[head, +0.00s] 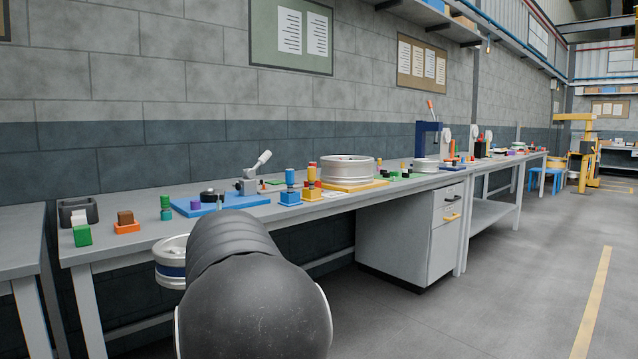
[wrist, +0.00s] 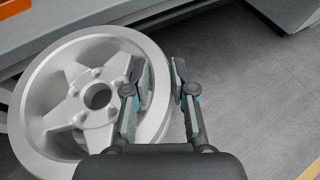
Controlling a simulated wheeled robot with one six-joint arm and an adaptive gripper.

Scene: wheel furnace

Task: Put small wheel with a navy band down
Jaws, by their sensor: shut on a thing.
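The small silver wheel with a navy band (head: 171,270) shows partly in the head view, left of my arm and in front of the bench's near edge. Its right side is hidden behind my arm. In the wrist view the wheel (wrist: 62,114) fills the left half, its spoked face towards the camera; the navy band does not show there. My gripper (wrist: 162,82) is shut on the wheel's right rim, one finger inside the rim and one outside. The wheel hangs clear of the floor, beside the bench. My gripper is hidden in the head view.
The grey bench (head: 135,252) holds a blue board (head: 262,203), a large silver wheel (head: 347,170) on a yellow board, an orange tray (head: 127,228) and several coloured blocks. Bare bench top lies along the front left. Grey floor (head: 460,310) is open at right.

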